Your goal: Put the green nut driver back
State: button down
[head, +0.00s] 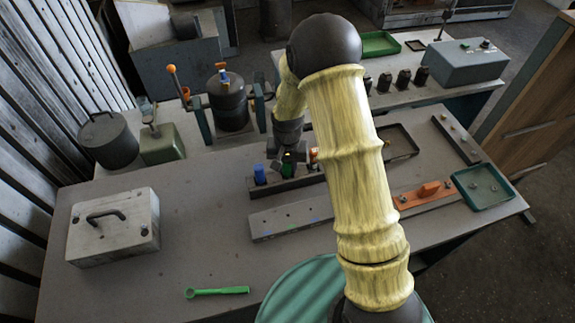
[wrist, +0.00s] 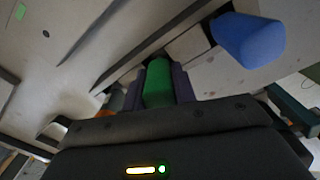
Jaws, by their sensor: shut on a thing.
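The green nut driver (head: 288,168) stands at the dark tool rack (head: 292,184) between a blue-handled driver (head: 260,174) and an orange-handled one (head: 313,156). My gripper (head: 287,160) points down over the rack and is shut on the green handle. In the wrist view the green handle (wrist: 158,84) sits between the two fingers, with the blue handle (wrist: 248,38) to the right and a bit of orange (wrist: 106,112) at the left. The green driver's lower end is hidden, so I cannot tell whether it is seated in the rack.
A long grey plate (head: 285,222) with coloured marks lies in front of the rack. A lidded grey box (head: 114,228) and a green spoon-like tool (head: 217,291) lie on the left.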

jog(key=c, duration=0.6)
grip_release()
jog(key=shift+r+p, duration=2.9)
jog(key=shift+r, duration=1.15)
